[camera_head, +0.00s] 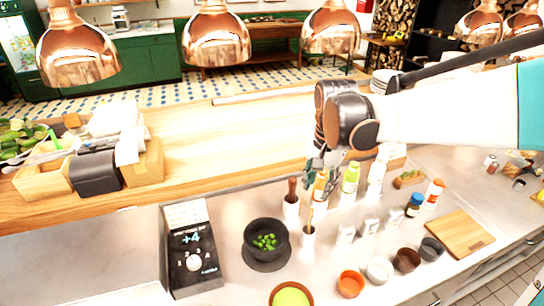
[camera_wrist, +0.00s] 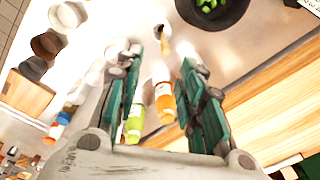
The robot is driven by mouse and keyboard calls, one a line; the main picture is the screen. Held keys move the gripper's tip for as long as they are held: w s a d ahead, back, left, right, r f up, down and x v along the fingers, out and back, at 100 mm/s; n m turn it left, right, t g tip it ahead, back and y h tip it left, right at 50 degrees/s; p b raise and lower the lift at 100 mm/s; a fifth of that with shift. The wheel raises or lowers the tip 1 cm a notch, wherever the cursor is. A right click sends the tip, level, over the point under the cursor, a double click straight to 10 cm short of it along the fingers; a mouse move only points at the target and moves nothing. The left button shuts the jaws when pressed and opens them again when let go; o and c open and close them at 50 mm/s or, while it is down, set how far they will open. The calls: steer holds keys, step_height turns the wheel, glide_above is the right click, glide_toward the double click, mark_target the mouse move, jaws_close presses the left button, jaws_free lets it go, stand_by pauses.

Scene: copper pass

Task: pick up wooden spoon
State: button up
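A light wooden handle (camera_head: 310,217), which looks like the wooden spoon, stands upright in a small white cup (camera_head: 308,237) right of the black bowl. Its head is hidden. In the wrist view a small brown piece (camera_wrist: 159,36) shows in a pale cup just beyond the fingers, probably the same spoon. My gripper (camera_head: 318,178) hangs above and behind that cup, close to the orange bottle. In the wrist view my gripper (camera_wrist: 162,88) has its fingers wide apart, and nothing is held.
A darker handle (camera_head: 292,189) stands in another white cup. A black bowl (camera_head: 266,236), a scale (camera_head: 190,250) and several small bowls crowd the counter. The wooden ledge (camera_head: 220,140) is mostly clear.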

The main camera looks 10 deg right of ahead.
mark_target(312, 206)
steer(key=shift+m+g, duration=0.5)
steer(key=shift+m, duration=0.3)
steer(key=w+f, duration=0.1)
steer(key=f, duration=0.3)
steer(key=w+f+p, duration=0.1)
steer(key=f, duration=0.2)
steer(key=shift+w+f, duration=0.1)
steer(key=shift+w, duration=0.25)
steer(key=shift+s+a+f+b, duration=0.1)
steer(key=shift+f+b, duration=0.15)
steer(key=shift+f, duration=1.3)
steer(key=shift+s+a+f+b, duration=0.1)
steer(key=shift+f+b, duration=0.15)
steer(key=shift+f, duration=1.25)
jaws_close()
